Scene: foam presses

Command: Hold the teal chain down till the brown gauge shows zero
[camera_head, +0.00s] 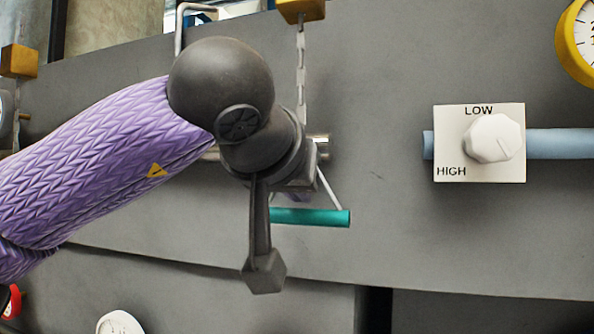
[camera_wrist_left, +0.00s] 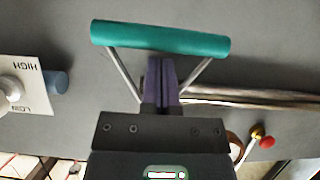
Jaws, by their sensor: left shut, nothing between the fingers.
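The teal chain's pull bar (camera_head: 325,217) hangs level in the head view, with pale slanting rods above it and a grey chain (camera_head: 301,70) running up to a yellow block. In the left wrist view the teal bar (camera_wrist_left: 160,38) lies across the top, with its two rods spreading toward its ends. My left gripper (camera_wrist_left: 161,72) is shut and empty, its purple fingers between the rods and close to the bar; I cannot tell whether they touch. I cannot make out a brown gauge for certain.
A white LOW/HIGH plate with a knob (camera_head: 495,138) sits on a pale blue pipe (camera_head: 560,143) to the right. A yellow-rimmed gauge (camera_head: 570,45) is cut off at the upper right. Metal pipes run behind my wrist. The grey panel between chain and knob is clear.

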